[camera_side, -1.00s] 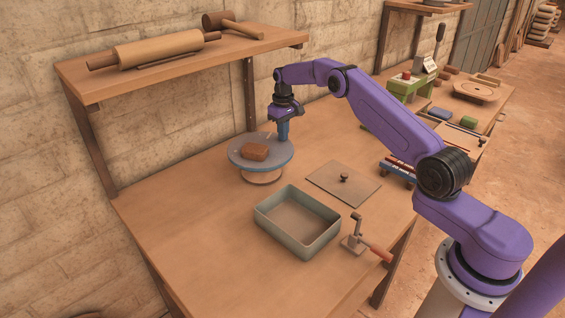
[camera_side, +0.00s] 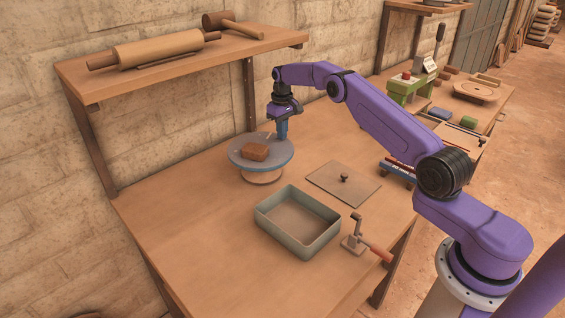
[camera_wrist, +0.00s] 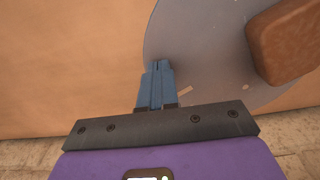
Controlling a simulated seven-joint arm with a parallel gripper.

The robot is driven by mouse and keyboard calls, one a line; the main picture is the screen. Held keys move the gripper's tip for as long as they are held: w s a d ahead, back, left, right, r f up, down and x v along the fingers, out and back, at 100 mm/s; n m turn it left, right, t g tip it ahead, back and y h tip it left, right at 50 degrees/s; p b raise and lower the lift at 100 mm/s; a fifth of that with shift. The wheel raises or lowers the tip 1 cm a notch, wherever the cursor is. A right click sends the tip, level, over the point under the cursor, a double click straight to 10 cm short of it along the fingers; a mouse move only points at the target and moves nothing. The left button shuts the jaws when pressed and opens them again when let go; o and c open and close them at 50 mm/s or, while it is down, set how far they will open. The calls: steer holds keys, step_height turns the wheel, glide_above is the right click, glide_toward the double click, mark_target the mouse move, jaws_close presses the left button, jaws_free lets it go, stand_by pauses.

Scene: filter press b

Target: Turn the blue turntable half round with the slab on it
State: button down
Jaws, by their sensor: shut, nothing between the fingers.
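The blue-grey round turntable (camera_side: 240,151) stands on the bench near the wall, on a wooden base. It also shows in the wrist view (camera_wrist: 210,50). The reddish-brown slab (camera_side: 255,153) lies on it, near the middle, and shows at the right of the wrist view (camera_wrist: 287,42). My gripper (camera_side: 282,136) points down over the far right part of the disc. Its blue fingers (camera_wrist: 158,68) are shut together with nothing between them. The fingertips are at or just above the disc near its rim; I cannot tell whether they touch it. The slab is apart from the fingers.
A green-grey open tray (camera_side: 264,211) and a clamp with a red handle (camera_side: 366,244) stand in front. A flat lid with a knob (camera_side: 330,187) lies right of the turntable. A shelf with a rolling pin (camera_side: 150,51) overhangs the bench at left.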

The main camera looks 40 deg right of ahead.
mark_target(284, 156)
step_height(284, 156, up, 7)
steer(key=shift+r, duration=0.15)
stand_by(0.7)
steer(key=shift+s+d+f+g, duration=0.15)
steer(key=shift+s+f+g, duration=0.25)
steer(key=shift+s+f, duration=0.4)
steer(key=shift+g, duration=0.5)
steer(key=shift+s+a+f, duration=0.2)
steer(key=shift+s+a, duration=0.55)
steer(key=shift+s, duration=0.2)
steer(key=shift+s+a+f, duration=0.15)
steer(key=shift+s+a, duration=0.6)
steer(key=shift+s, duration=0.15)
steer(key=shift+s+a+r+t, duration=0.2)
steer(key=shift+a+r, duration=0.15)
steer(key=shift+a, duration=0.15)
steer(key=shift+s+a+r+t, duration=0.15)
steer(key=shift+a+r+t, duration=0.05)
steer(key=shift+a+r, duration=0.2)
steer(key=shift+t, duration=0.5)
steer(key=shift+s+a+f, duration=0.3)
steer(key=shift+a+f, duration=0.15)
steer(key=shift+f, duration=0.4)
steer(key=shift+s+a+f, duration=0.3)
steer(key=shift+a+f, duration=0.1)
steer(key=shift+f, duration=0.45)
steer(key=shift+s+a+f, duration=0.3)
steer(key=shift+a+f, duration=0.15)
steer(key=shift+f, duration=0.4)
steer(key=shift+f, duration=0.8)
